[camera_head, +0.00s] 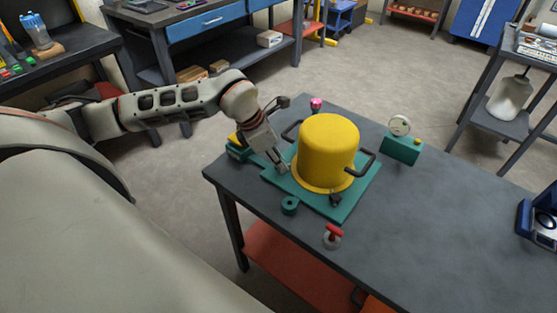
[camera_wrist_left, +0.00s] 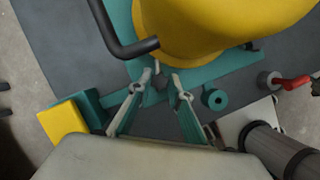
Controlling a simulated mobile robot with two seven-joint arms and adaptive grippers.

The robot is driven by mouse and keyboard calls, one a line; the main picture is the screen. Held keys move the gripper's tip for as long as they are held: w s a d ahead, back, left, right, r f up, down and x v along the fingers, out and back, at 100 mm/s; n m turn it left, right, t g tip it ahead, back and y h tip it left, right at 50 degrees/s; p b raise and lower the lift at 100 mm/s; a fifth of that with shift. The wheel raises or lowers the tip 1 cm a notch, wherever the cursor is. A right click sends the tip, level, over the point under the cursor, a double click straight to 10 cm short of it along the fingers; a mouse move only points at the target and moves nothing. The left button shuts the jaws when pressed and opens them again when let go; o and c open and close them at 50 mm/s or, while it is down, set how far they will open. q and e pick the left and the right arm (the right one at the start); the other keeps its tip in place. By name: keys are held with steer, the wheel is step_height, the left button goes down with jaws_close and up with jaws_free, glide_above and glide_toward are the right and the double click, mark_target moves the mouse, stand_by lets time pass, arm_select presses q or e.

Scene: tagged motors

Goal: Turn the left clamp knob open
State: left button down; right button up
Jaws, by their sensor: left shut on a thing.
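The yellow domed cover (camera_head: 328,150) with black side handles stands on a green base plate (camera_head: 345,208) on the dark table. My left gripper (camera_head: 282,168) reaches down at the plate's left side, beside the cover. In the left wrist view its fingers (camera_wrist_left: 162,80) are shut on the small dark left clamp knob (camera_wrist_left: 160,83), close to the yellow wall. The head view mostly hides this knob behind the fingers. Another dark clamp knob (camera_head: 335,199) sits at the plate's front. My right gripper is not in view.
A black handle (camera_wrist_left: 122,45) arches close to the left fingers. A green ring-shaped piece (camera_head: 289,205) and a red-handled part (camera_head: 333,235) are in front. A green block with a gauge (camera_head: 402,145) stands to the right. The table's right side is mostly clear.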

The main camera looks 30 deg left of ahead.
arm_select(q)
steer(key=n+y, duration=0.1)
steer(key=n, duration=0.1)
steer(key=n+t+y, duration=0.1)
steer(key=n, duration=0.2)
steer(key=shift+d+n+b, duration=0.2)
steer(key=shift+n+b, duration=0.1)
steer(key=shift+b, duration=0.05)
steer(key=shift+n+y+b, duration=0.4)
steer(key=shift+n, duration=0.5)
steer(key=n+y+b, duration=0.1)
steer(key=n+b, duration=0.1)
steer(key=n, duration=0.1)
steer(key=shift+n, duration=0.3)
steer(key=shift+d+n+g+y+b, duration=0.1)
steer(key=shift+n+g+y+b, duration=0.25)
steer(key=shift+n+b, duration=0.35)
steer(key=c, duration=1.8)
jaws_free()
steer(key=shift+c, duration=0.2)
